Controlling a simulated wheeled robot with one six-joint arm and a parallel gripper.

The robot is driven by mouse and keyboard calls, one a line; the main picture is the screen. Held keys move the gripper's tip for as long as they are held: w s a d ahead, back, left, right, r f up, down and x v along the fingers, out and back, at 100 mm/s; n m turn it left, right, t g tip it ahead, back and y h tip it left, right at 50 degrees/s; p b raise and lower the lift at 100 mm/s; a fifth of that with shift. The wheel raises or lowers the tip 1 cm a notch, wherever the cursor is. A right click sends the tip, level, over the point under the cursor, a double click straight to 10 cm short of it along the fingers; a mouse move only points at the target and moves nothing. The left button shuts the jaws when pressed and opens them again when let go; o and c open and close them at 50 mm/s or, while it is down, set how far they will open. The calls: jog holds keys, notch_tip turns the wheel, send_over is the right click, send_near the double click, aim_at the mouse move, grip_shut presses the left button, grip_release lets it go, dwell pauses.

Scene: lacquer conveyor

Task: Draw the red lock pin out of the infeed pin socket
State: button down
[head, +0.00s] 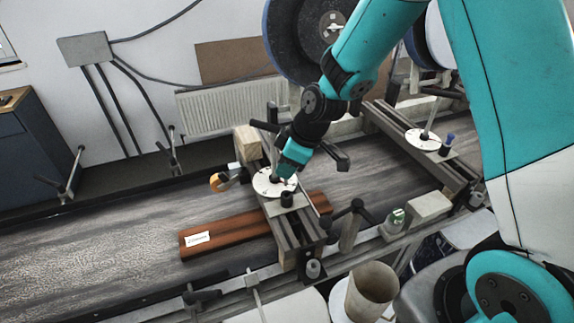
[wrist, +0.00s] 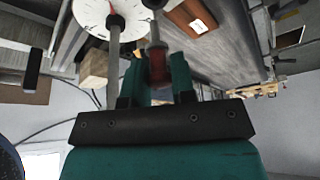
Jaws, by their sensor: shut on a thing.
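My gripper (wrist: 157,62) is shut on the red lock pin (wrist: 159,70); its dark red grip shows between the two teal fingers in the wrist view. A grey shank runs from the grip toward a round grey piece at the top edge; I cannot tell whether its tip is in the socket. In the head view my gripper (head: 289,172) is over the nearer cross-beam, beside a white disc (head: 264,187), and the pin cannot be made out. The infeed pin socket (head: 287,199) is a short black cylinder on a pale plate just below the gripper.
The beam (head: 290,232) crosses the grey conveyor belt (head: 110,220). A reddish-brown board (head: 225,237) with a white label lies on the belt under it. A second beam holds a blue-topped pin (head: 449,139). An upright rod (wrist: 114,50) stands close beside the fingers.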

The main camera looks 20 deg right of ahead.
jog(key=shift+r, duration=0.15)
jog(key=shift+s+r+p, duration=0.1)
jog(key=shift+r+p, duration=0.85)
jog(key=shift+r, duration=0.5)
